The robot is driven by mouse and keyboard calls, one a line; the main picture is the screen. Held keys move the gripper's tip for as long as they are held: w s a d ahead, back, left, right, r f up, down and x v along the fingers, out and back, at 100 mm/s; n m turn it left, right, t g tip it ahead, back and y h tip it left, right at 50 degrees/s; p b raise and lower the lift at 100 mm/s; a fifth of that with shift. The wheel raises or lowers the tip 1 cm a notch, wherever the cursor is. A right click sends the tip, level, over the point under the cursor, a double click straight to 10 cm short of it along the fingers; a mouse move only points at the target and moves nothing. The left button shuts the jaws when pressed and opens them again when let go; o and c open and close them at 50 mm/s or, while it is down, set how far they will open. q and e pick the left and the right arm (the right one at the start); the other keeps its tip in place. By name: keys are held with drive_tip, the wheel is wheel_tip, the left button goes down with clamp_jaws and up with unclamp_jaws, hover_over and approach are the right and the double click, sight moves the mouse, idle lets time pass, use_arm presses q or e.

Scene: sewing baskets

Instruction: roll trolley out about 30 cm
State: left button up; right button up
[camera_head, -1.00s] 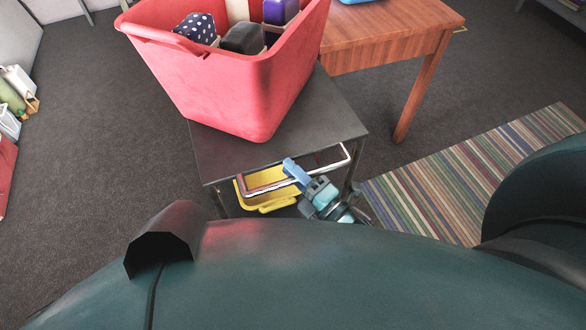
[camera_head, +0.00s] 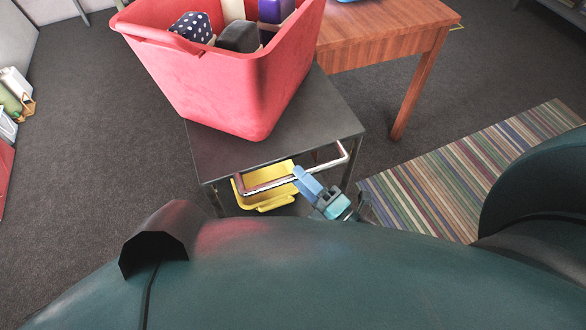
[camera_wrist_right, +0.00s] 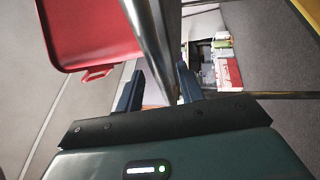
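The trolley (camera_head: 330,115) has a dark grey top on thin metal legs and stands in front of me. Its U-shaped metal handle (camera_head: 265,185) sticks out toward me at its near edge. My right gripper (camera_head: 303,180) is at the middle of the handle bar, its blue fingertips close to it. In the right wrist view, the fingers of the right gripper (camera_wrist_right: 160,88) are apart, and a metal bar (camera_wrist_right: 152,45) runs between or just beyond them. I cannot tell whether they touch it. My left gripper is not in view.
A red basket (camera_head: 225,85) with several items stands on the trolley top. A yellow tray (camera_head: 272,173) shows below the handle. A wooden table (camera_head: 385,35) stands behind right, and a striped rug (camera_head: 470,165) lies to the right. The carpet left of the trolley is clear.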

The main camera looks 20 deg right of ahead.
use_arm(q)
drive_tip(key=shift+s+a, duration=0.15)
use_arm(e)
drive_tip(key=v, duration=0.9)
drive_tip(key=shift+s, duration=0.2)
drive_tip(key=shift+d, duration=0.15)
